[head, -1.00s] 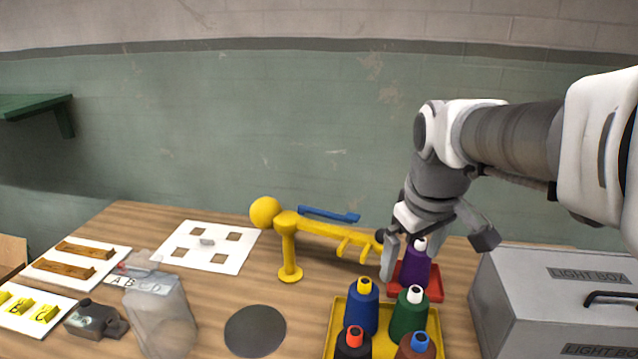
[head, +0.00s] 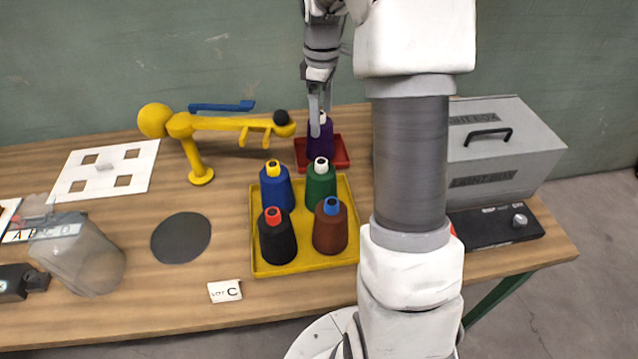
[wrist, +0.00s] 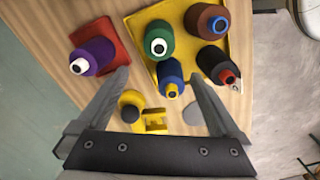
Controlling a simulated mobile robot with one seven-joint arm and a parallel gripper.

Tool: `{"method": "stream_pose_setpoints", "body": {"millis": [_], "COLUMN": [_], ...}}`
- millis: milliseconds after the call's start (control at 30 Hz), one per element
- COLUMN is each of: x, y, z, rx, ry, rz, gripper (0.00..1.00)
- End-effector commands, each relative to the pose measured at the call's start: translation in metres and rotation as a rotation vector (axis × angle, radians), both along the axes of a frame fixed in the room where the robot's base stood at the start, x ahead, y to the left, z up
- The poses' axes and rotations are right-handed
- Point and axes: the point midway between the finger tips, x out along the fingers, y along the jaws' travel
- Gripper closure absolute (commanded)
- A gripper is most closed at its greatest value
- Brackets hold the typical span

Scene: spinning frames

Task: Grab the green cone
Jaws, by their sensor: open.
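The green cone (head: 320,186) has a white top and stands upright at the back right of the yellow tray (head: 262,262). In the wrist view the green cone (wrist: 157,30) is above the middle, beyond my fingertips. My gripper (head: 320,128) is open and empty, behind the green cone in the head view, with its fingers overlapping the purple cone (head: 320,148) on the red tray (head: 342,156). In the wrist view my gripper (wrist: 160,80) has its fingers wide apart, and the purple cone (wrist: 92,56) lies outside the left finger.
Blue (head: 276,190), black (head: 277,240) and brown (head: 330,232) cones share the yellow tray, close around the green one. A yellow stand (head: 200,150) with pegs is at left. A grey light box (head: 515,150) is at right. A dark disc (head: 181,238) lies on open table.

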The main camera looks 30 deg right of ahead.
Motion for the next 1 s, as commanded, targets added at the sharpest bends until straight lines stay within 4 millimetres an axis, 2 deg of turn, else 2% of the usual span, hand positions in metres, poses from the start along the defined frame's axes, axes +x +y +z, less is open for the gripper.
{"method": "stream_pose_setpoints", "body": {"millis": [33, 200, 400, 667, 1000], "x": [-0.001, -0.001, -0.001, 0.0, 0.001], "y": [0.001, 0.001, 0.0, 0.0, 0.0], "z": [-0.013, -0.05, -0.087, -0.106, -0.15], "rx": [0.002, 0.001, 0.001, 0.0, 0.001], "ry": [0.006, 0.006, 0.004, 0.001, 0.002], "rz": [0.0, 0.0, -0.001, -0.002, -0.001], "gripper": [0.0, 0.0, 0.0, 0.0, 0.0]}}
